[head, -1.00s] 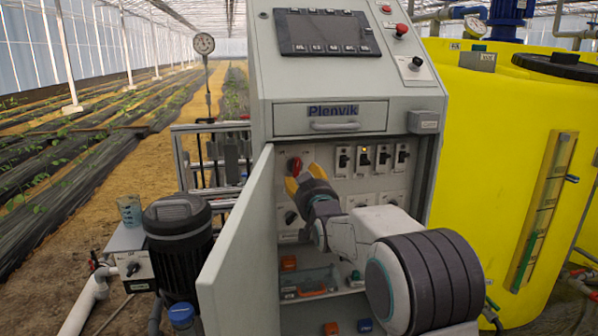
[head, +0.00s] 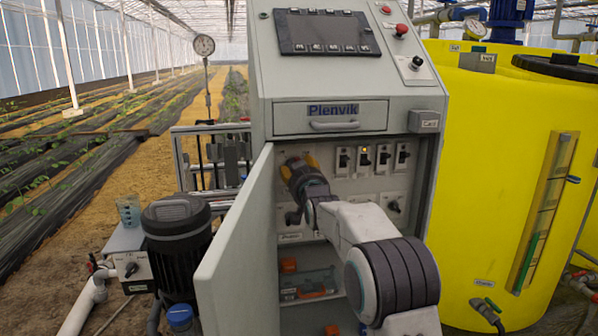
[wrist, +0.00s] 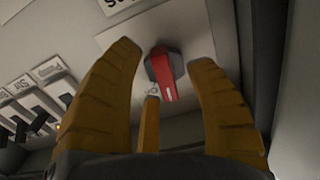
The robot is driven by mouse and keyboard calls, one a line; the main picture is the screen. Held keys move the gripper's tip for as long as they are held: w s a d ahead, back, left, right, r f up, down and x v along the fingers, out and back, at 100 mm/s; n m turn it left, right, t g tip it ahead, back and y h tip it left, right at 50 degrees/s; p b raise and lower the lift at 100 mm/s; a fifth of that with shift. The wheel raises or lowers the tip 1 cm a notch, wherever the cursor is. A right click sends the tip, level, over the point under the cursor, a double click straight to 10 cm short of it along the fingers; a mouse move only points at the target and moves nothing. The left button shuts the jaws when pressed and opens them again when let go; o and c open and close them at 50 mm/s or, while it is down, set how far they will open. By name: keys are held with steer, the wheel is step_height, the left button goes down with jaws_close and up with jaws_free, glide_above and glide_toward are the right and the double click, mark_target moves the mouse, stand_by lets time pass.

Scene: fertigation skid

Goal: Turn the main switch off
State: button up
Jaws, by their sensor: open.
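The main switch is a red handle on a dark round base (wrist: 165,75), set on a pale plate inside the open cabinet. In the wrist view it lies between the yellow fingers of my gripper (wrist: 160,60). The fingers are spread on either side of the handle, with a third, shorter finger below it. I cannot tell whether any finger touches it. In the head view my gripper (head: 298,164) covers the switch at the upper left of the inner panel.
The open cabinet door (head: 236,240) stands just left of my arm. A row of black toggle switches (head: 364,158) sits right of my gripper, with rotary knobs (head: 393,205) below. A drawer (head: 330,118) is above. A tray (head: 308,284) lies on the lower shelf.

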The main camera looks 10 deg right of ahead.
steer(key=shift+w, duration=0.25)
steer(key=shift+o, duration=0.2)
jaws_close()
stand_by(0.4)
